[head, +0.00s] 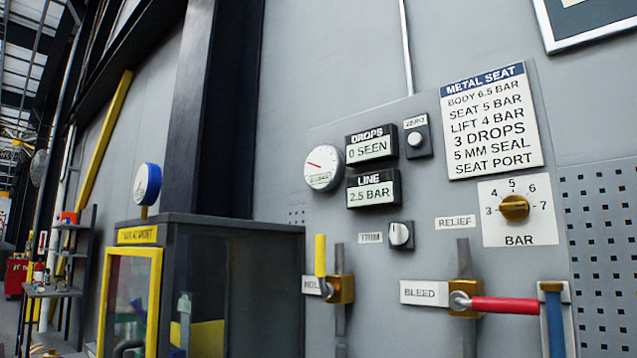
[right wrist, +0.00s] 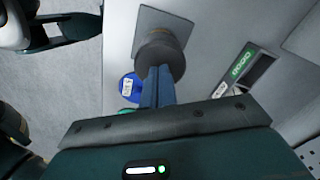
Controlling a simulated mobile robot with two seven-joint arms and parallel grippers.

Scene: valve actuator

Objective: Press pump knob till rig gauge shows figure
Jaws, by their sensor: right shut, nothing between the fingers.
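The dark round pump knob (right wrist: 163,55) is on a grey square plate in the right wrist view. My right gripper (right wrist: 158,80) is shut and empty, its blue fingers pointing at the knob; the fingertips overlap its face, and I cannot tell whether they touch. In the head view, a round white gauge (head: 323,168) has a red needle pointing to the upper left; its figures are too small to read. The LINE display (head: 373,190) beside it shows 2.5 BAR. The DROPS display (head: 372,147) shows 0 SEEN. My left gripper is not identifiable in either view.
A printed card (head: 491,120) lists BODY 6.5, SEAT 5 and LIFT 4 BAR. The RELIEF dial (head: 514,208) points upward, near 5. The BLEED valve's red handle (head: 505,305) sticks out rightward.

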